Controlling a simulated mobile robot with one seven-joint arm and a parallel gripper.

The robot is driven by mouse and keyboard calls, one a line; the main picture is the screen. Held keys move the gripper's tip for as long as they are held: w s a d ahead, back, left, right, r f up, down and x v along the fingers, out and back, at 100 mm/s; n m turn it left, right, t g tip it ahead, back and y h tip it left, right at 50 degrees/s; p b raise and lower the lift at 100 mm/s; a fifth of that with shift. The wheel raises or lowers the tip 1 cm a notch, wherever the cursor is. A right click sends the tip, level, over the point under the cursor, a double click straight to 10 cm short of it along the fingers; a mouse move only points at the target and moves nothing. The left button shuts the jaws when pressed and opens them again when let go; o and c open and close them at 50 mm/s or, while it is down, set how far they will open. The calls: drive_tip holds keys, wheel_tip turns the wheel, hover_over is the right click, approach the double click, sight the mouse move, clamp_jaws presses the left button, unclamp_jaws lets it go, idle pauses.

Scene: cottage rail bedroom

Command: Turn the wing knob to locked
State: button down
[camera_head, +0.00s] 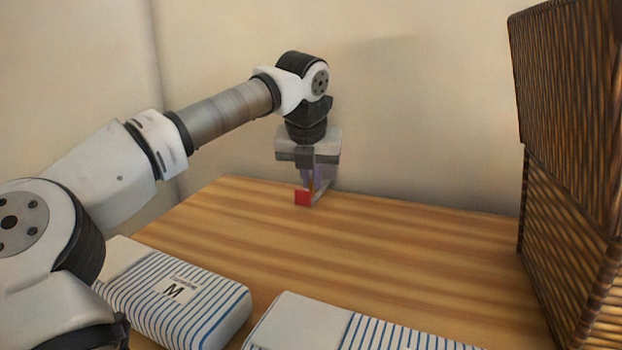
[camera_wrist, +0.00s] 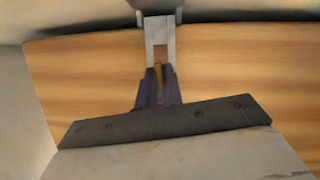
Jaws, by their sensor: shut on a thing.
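My gripper (camera_head: 311,186) points down over the far left part of the wooden table and is shut on a narrow brass-brown piece, which looks like the wing knob (camera_wrist: 158,75). In the wrist view my gripper (camera_wrist: 158,90) shows purple fingers on either side of this piece. A pale grey bracket-like part (camera_wrist: 160,30) lies just beyond it; I cannot tell whether it belongs to the knob's mount. In the head view a small red block or plate (camera_head: 302,197) shows beside the fingertips. The fingers hide most of the knob, and I cannot read its angle or any lock mark.
The striped wooden table (camera_head: 400,240) is mostly clear in the middle. Two blue-striped white packs, a left one (camera_head: 205,305) and a right one (camera_head: 300,325), lie at the near edge. A tall wicker panel (camera_head: 570,150) stands at right. A plain wall (camera_head: 430,120) rises behind.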

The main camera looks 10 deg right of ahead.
drive_tip(key=n, duration=0.2)
drive_tip(key=n+y, duration=0.1)
drive_tip(key=n, duration=0.1)
drive_tip(key=shift+d+t+y, duration=0.15)
drive_tip(key=shift+t+y, duration=0.15)
drive_tip(key=shift+d+n+y, duration=0.1)
drive_tip(key=shift+n+y, duration=0.7)
drive_tip(key=shift+n, duration=1.4)
drive_tip(key=c, duration=1.5)
unclamp_jaws()
drive_tip(key=shift+c, duration=0.2)
drive_tip(key=a+v, duration=0.1)
drive_tip(key=v, duration=0.6)
drive_tip(key=shift+d+r+p, duration=0.3)
drive_tip(key=shift+d+p, duration=0.15)
drive_tip(key=shift+d, duration=0.1)
